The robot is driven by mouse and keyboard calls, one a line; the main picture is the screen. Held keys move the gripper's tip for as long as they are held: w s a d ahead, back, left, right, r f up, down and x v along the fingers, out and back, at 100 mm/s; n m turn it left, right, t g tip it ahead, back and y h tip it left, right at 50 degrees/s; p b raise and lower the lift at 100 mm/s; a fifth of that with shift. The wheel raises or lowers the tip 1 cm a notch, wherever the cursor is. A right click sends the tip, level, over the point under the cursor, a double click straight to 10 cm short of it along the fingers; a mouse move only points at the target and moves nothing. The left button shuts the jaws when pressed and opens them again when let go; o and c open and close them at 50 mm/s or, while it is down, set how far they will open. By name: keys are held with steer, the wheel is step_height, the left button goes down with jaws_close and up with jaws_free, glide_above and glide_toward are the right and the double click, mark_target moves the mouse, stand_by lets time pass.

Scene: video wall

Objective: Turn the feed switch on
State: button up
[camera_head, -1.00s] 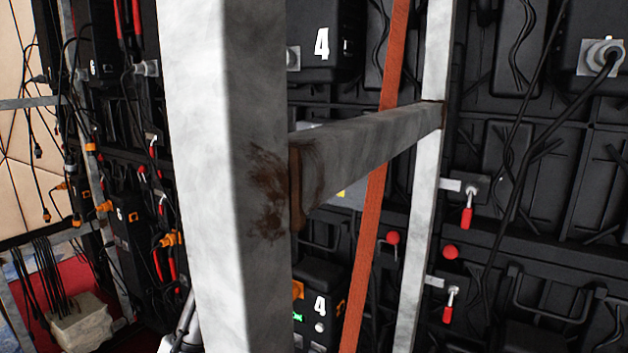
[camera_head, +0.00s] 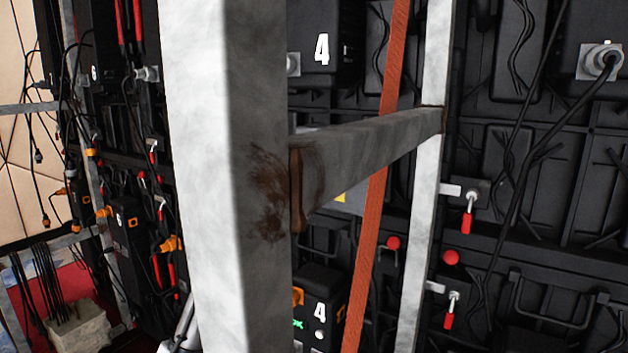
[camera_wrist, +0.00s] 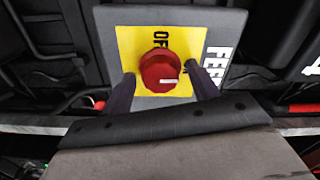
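The feed switch is a red round knob (camera_wrist: 160,71) with a white mark, on a yellow plate (camera_wrist: 126,42) on a grey box (camera_wrist: 228,24). "OFF" shows above the knob, and "FEED" runs down the right side, partly hidden. My gripper (camera_wrist: 161,69) has one dark finger on each side of the knob, with small gaps, so it looks open around it. In the head view, only a small grey and yellow piece (camera_head: 341,196), likely this box, shows behind the steel frame. My gripper is hidden there.
A thick steel post (camera_head: 220,170) and crossbar (camera_head: 370,140) block much of the head view. An orange strap (camera_head: 372,210) hangs behind. Red-handled latches (camera_head: 467,222) and cables line the wall panels. A box marked 4 (camera_head: 320,310) sits low behind the post.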

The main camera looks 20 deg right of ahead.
steer(key=b+v, duration=0.2)
steer(key=v, duration=1.1)
steer(key=shift+s+a, duration=0.25)
steer(key=shift+a, duration=0.05)
